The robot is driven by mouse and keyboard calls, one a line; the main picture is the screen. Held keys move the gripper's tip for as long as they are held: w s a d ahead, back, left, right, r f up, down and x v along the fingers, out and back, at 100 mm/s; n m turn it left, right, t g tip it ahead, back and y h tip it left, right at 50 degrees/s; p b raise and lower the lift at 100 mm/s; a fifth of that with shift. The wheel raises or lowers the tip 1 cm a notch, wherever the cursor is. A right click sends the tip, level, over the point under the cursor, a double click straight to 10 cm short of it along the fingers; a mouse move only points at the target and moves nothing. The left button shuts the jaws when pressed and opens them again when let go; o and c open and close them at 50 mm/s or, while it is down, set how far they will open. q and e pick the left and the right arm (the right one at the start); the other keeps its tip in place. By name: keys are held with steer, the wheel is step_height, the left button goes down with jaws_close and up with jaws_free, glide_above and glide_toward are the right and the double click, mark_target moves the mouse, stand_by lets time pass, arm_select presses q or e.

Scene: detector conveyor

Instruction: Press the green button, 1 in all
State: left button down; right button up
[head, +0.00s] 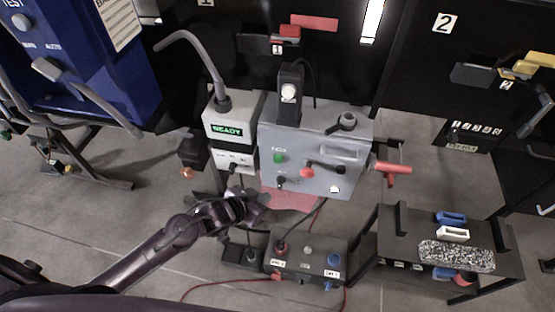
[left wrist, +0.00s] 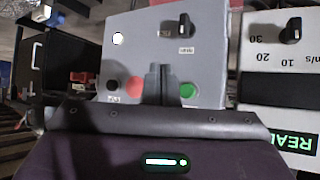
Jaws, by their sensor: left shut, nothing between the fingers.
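The green button (head: 279,158) is on the front face of the grey control box (head: 350,185), beside a red button (head: 307,172). My left gripper (head: 258,202) is shut and empty, in front of the box and below the green button in the head view. I cannot tell whether the fingers touch the box. My right gripper is not in view.
A unit with a lit READY display (head: 227,131) stands left of the box. Black switches (head: 281,181) sit on the box face. A dark pedestal with knobs (head: 305,258) stands below, and a shelf with blue and white items (head: 450,250) is at the right.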

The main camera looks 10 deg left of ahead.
mark_target(278, 160)
arm_select(q)
steer(key=shift+d+r, duration=0.35)
steer(key=shift+r, duration=0.35)
steer(key=w+b, duration=0.3)
steer(key=w, duration=0.6)
stand_by(1.8)
steer(key=shift+w, duration=0.35)
